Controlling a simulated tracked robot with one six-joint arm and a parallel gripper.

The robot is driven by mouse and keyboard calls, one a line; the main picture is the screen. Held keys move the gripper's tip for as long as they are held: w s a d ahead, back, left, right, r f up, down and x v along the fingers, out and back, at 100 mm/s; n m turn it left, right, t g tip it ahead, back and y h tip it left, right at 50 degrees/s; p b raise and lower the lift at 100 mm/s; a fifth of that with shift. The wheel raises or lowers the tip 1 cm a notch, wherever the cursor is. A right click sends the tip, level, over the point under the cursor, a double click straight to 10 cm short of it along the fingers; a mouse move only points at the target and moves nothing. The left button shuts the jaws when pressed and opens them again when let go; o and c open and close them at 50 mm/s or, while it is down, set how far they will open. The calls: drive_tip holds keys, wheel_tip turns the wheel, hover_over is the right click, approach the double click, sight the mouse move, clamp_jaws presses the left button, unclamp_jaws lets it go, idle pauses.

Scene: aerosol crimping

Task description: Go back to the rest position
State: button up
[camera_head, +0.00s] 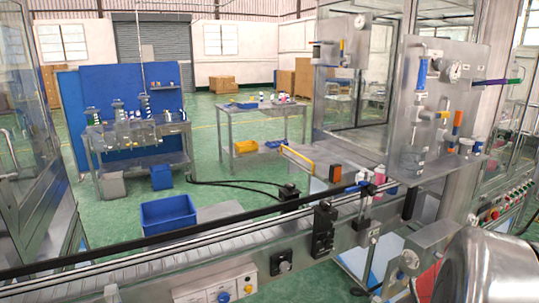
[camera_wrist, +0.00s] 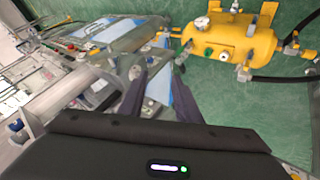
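My gripper (camera_wrist: 160,82) shows in the wrist view as two dark fingers standing apart, with nothing seen between them. It points down past machine parts toward the green floor (camera_wrist: 215,85). A yellow tank (camera_wrist: 222,42) with fittings lies beyond the fingertips on the right. A metal cylinder (camera_wrist: 62,98) is close by on the left. In the head view I cannot make out my gripper.
In the head view a conveyor (camera_head: 205,252) crosses the foreground, with gauge-bearing stations (camera_head: 440,95) at the right. Workbenches (camera_head: 255,150) stand farther back. Green floor is open between them.

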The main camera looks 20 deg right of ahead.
drive_tip(key=a+r+y, duration=0.2)
drive_tip(key=a+r, duration=0.1)
drive_tip(key=a, duration=1)
drive_tip(key=s+a+r+y, duration=0.1)
drive_tip(key=a+r, duration=0.3)
drive_tip(key=a, duration=1)
drive_tip(key=a+r+n+y, duration=0.1)
drive_tip(key=a+r+y, duration=0.2)
drive_tip(key=a, duration=1.1)
drive_tip(key=shift+s+r+t+y, duration=0.2)
drive_tip(key=shift+r+t+y, duration=0.2)
drive_tip(key=shift+r, duration=0.3)
